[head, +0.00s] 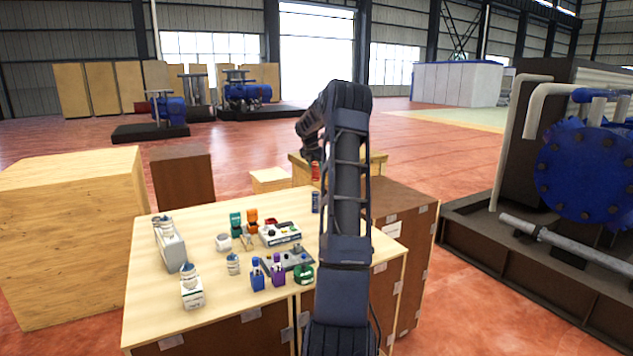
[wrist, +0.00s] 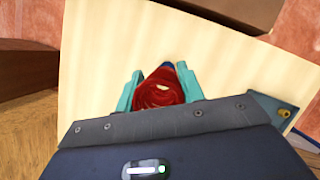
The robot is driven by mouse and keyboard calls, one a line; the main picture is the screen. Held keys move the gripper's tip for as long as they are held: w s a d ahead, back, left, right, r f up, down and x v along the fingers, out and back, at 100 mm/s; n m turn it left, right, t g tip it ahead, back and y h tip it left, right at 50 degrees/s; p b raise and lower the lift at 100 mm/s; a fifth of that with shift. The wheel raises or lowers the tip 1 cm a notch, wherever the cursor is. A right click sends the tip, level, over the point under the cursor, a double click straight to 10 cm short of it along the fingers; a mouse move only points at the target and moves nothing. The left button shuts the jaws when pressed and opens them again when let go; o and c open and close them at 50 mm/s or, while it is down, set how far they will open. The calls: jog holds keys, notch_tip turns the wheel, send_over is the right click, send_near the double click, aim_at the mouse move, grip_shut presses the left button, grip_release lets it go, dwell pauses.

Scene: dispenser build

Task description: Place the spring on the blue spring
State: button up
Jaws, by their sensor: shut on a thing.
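My gripper (head: 314,161) is shut on a red spring (head: 316,172) and holds it above the far edge of the wooden table. In the wrist view the red spring (wrist: 160,95) sits between the two teal fingers of my gripper (wrist: 160,78). The blue spring (head: 316,202) stands upright on the table below the red one, with a visible gap between them in the head view. A small blue patch of it (wrist: 167,65) shows past the red spring in the wrist view; the rest is hidden.
The wooden table (head: 200,315) also bears a grey-topped device (head: 281,234), teal and orange parts (head: 252,218), blue and purple bottles (head: 257,275), a green round part (head: 303,274) and white items at the left. The tabletop around the blue spring is mostly clear.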

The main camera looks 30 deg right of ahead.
aim_at(317, 180)
jog(key=shift+f, duration=2.95)
jog(key=shift+f, duration=0.15)
jog(key=o, duration=1)
